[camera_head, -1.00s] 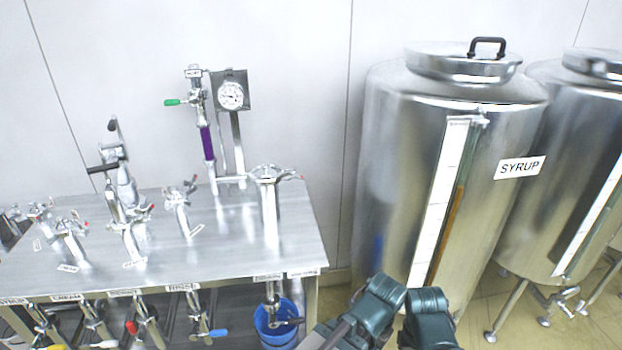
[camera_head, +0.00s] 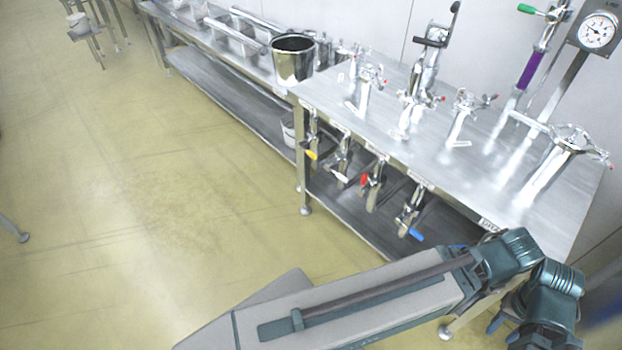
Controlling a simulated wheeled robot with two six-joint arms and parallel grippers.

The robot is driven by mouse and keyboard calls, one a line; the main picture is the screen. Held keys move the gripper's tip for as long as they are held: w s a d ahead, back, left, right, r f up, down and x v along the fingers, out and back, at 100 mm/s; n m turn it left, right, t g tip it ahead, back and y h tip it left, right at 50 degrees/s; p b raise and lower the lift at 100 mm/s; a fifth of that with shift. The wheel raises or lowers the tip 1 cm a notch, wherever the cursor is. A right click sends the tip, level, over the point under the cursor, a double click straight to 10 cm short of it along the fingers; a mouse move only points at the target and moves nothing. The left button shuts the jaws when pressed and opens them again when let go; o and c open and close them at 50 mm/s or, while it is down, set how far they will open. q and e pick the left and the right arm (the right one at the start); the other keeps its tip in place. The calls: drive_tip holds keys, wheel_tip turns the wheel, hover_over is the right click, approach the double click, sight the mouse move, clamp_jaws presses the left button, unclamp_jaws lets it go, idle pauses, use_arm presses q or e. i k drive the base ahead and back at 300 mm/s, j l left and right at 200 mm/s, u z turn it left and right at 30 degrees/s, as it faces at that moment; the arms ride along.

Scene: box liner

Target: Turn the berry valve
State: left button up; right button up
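Several metal valves hang in a row under the front edge of the steel table (camera_head: 400,155). From left to right, their handles are yellow (camera_head: 311,154), white (camera_head: 340,178), red (camera_head: 364,180) and blue (camera_head: 416,234). The labels above them are too small to read, so I cannot tell which is the berry valve. Dark teal joints of my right arm (camera_head: 545,295) are at lower right, in front of the table's right end and apart from these valves. The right gripper's fingers cannot be made out clearly. My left gripper is not in view.
Metal taps (camera_head: 365,85) stand on the tabletop, with a gauge (camera_head: 597,32) at upper right. A steel pot (camera_head: 293,60) stands at the table's left end. A lower shelf (camera_head: 345,215) runs beneath the valves. The yellowish floor (camera_head: 150,200) at left is open.

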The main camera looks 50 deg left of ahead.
sight(364, 183)
drive_tip(key=u, duration=1.2)
drive_tip(key=i+j, duration=0.4)
drive_tip(key=i+j+z, duration=0.1)
drive_tip(key=z, duration=0.35)
drive_tip(key=j+z, duration=0.15)
drive_tip(key=z, duration=0.3)
drive_tip(key=i+j+z, duration=0.1)
drive_tip(key=z, duration=0.3)
drive_tip(key=j+z, duration=0.25)
drive_tip(key=z, duration=0.2)
drive_tip(key=j+z, duration=0.15)
drive_tip(key=z, duration=0.3)
drive_tip(key=k+j+z, duration=0.3)
drive_tip(key=j, duration=0.3)
drive_tip(key=k+j+z, duration=0.3)
drive_tip(key=j, duration=0.3)
drive_tip(key=k+j+z, duration=0.3)
drive_tip(key=j, duration=0.25)
drive_tip(key=k+j+z, duration=0.3)
drive_tip(key=k+j, duration=0.85)
drive_tip(key=j, duration=0.15)
